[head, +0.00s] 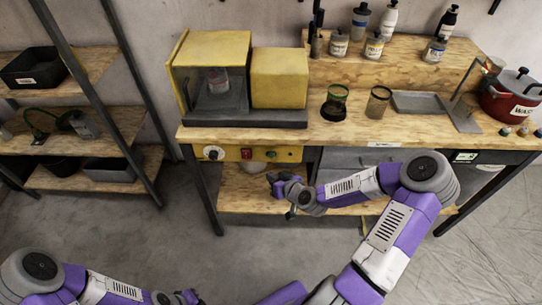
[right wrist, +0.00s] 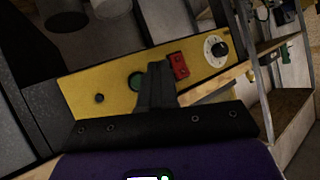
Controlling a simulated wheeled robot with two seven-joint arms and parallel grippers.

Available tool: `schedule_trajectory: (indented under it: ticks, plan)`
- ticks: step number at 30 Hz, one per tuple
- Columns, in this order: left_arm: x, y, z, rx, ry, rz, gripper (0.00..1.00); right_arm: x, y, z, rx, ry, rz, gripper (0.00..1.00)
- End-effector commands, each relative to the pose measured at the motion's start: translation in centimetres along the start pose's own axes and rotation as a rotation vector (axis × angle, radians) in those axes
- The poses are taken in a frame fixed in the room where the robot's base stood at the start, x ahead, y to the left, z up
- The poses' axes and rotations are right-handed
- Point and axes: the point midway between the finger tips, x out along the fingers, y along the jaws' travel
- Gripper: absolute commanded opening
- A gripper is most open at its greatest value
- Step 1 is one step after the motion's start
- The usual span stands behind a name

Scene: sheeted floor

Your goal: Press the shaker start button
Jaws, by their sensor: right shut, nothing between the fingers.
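The shaker (head: 280,78) is a yellow cabinet on the wooden bench, with a container (head: 217,80) behind its front window. Its yellow control panel (head: 230,154) is on the bench front below. In the right wrist view the panel carries a round green button (right wrist: 135,81), a red rectangular switch (right wrist: 179,66), a white dial with a black knob (right wrist: 216,50) and a small black knob (right wrist: 99,98). My right gripper (right wrist: 157,66) is shut and empty, its fingertips just beside the green button, partly covering it; contact cannot be told. My left gripper (head: 187,297) is at the bottom edge, partly cut off.
A green-rimmed cup (head: 335,103), a second cup (head: 378,102), a grey tray (head: 417,103) and a red pot (head: 512,98) stand on the bench. Bottles line the raised shelf. A rack (head: 95,140) stands left. Floor between is clear.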

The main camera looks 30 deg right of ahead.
Motion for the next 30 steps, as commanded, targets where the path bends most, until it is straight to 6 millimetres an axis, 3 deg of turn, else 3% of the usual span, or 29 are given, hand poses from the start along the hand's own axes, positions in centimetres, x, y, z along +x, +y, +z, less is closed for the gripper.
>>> schedule_trajectory:
  ticks: [12, 30]
  plan:
    - [0.4, -0.2, 0.0, 0.000, 0.000, 0.000, 0.00, 3.5, 2.5, -2.5, -0.001, 0.001, 0.000, 0.00]
    - [0.5, -0.2, 0.0, 0.000, 0.000, 0.000, 0.00, 3.9, 2.8, -2.8, 0.000, 0.000, 0.000, 0.00]
